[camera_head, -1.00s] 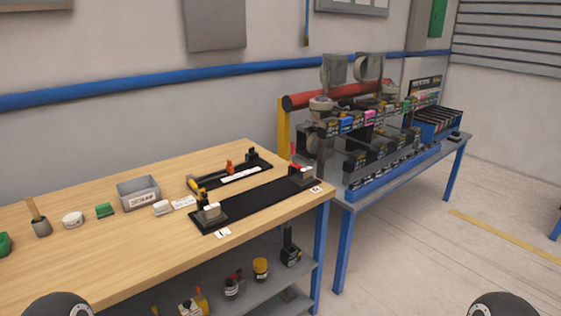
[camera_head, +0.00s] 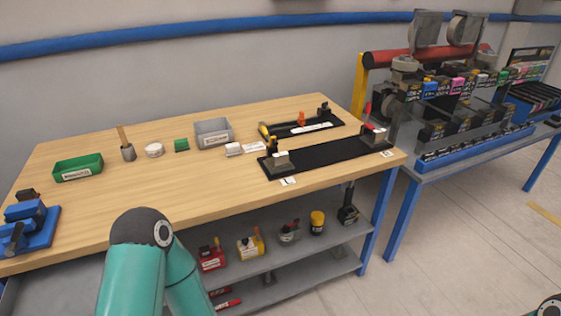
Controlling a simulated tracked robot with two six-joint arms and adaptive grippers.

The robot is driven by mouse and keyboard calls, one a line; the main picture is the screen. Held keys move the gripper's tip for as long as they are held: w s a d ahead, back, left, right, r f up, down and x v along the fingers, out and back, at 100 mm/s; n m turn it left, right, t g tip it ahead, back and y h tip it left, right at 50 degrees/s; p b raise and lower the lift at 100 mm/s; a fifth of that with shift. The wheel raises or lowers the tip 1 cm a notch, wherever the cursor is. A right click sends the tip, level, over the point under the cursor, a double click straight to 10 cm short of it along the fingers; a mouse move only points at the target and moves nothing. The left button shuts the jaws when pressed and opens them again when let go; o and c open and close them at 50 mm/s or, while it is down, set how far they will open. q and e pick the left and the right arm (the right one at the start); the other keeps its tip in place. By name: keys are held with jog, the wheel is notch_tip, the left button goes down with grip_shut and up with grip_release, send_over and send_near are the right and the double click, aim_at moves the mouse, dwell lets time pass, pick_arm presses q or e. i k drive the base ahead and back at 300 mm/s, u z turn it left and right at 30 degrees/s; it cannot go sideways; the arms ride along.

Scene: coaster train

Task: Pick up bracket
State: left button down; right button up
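I cannot single out a bracket with certainty; the parts on the wooden workbench (camera_head: 110,215) are small. A black fixture plate (camera_head: 328,157) lies at the bench's right end, with a grey block-like clamp (camera_head: 282,160) at its left end and another clamp (camera_head: 372,133) at its right end. A smaller black plate (camera_head: 285,130) lies behind it with a white strip and an orange-handled part. A grey bin (camera_head: 214,133) and a green bin (camera_head: 78,168) stand further left; their contents are not clear. Neither gripper is in view; only my teal arm links show.
A blue vise (camera_head: 32,226) sits at the bench's left end. A shelf (camera_head: 265,260) below holds several small containers. A second table (camera_head: 470,150) on the right carries racks and a machine. The bench's front middle is clear.

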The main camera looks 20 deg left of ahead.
aim_at(279, 160)
jog(key=z, duration=0.55)
jog(key=k, duration=1.3)
jog(key=z, duration=0.15)
jog(key=i, duration=1)
jog(key=u, duration=1.25)
jog(key=i, duration=1)
jog(key=u, duration=0.4)
jog(key=k, duration=0.75)
jog(key=u, duration=0.2)
jog(key=i, duration=0.6)
